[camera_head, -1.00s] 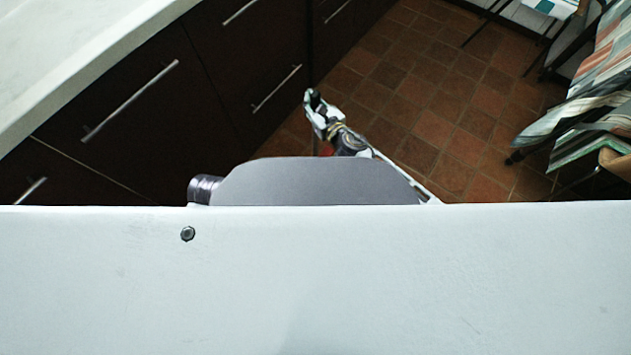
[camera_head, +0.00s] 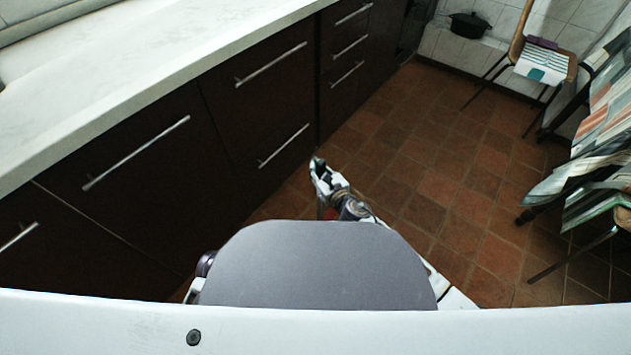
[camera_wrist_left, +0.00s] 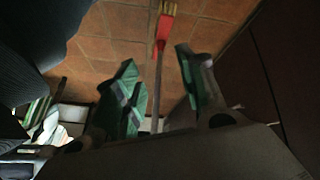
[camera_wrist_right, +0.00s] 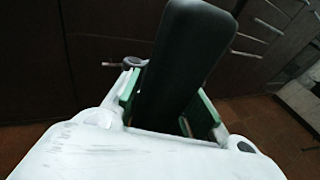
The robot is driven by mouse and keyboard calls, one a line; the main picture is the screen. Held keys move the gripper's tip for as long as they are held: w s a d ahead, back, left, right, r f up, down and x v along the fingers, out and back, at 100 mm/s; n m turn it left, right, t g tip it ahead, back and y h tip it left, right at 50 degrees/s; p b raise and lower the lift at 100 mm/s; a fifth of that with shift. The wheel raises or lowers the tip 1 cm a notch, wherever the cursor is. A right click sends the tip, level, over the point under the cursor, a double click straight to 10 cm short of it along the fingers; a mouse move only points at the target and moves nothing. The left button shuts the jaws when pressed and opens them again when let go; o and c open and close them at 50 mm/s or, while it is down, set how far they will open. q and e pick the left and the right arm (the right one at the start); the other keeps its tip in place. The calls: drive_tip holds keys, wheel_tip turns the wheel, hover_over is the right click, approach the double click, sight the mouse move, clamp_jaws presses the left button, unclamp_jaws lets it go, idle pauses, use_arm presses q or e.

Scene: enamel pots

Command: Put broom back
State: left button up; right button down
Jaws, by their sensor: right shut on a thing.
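My right gripper (camera_head: 319,168) is beside the dark cabinets in the head view. In the right wrist view, its green-padded fingers (camera_wrist_right: 160,108) are closed around a thick black handle (camera_wrist_right: 185,60), which looks like part of the broom. In the left wrist view, the broom (camera_wrist_left: 162,42) shows a red head with yellowish bristles and a thin shaft over the tiled floor. My left gripper (camera_wrist_left: 160,92) is open, its green pads wide apart. The shaft appears between them, but I cannot tell if it is within the fingers or beyond. The left gripper is hidden in the head view.
Dark cabinets (camera_head: 150,140) with a pale countertop (camera_head: 130,75) run along the left. A chair (camera_head: 545,65), a cloth-covered table (camera_head: 600,140) and a black pot (camera_head: 468,25) are on the right and back. The tiled floor (camera_head: 440,185) between is clear.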

use_arm(q)
drive_tip(key=shift+d+f, duration=0.2)
drive_tip(key=shift+f, duration=0.6)
use_arm(e)
drive_tip(key=shift+f, duration=0.6)
use_arm(q)
drive_tip(key=shift+w+b, duration=0.1)
drive_tip(key=shift+b, duration=0.2)
drive_tip(key=shift+d+f+t+h+b, duration=0.15)
drive_tip(key=shift+f+t+h+b, duration=0.1)
drive_tip(key=shift+f+b, duration=0.6)
drive_tip(key=shift+d+f+t+h+b, duration=0.2)
drive_tip(key=shift+f+b, duration=0.3)
drive_tip(key=shift+f, duration=0.55)
use_arm(e)
drive_tip(key=shift+f, duration=2.1)
drive_tip(key=c, duration=1.9)
unclamp_jaws()
drive_tip(key=shift+f, duration=0.15)
drive_tip(key=shift+c, duration=0.2)
drive_tip(key=o, duration=0.6)
drive_tip(key=shift+s+d, duration=0.1)
drive_tip(key=shift+s, duration=0.05)
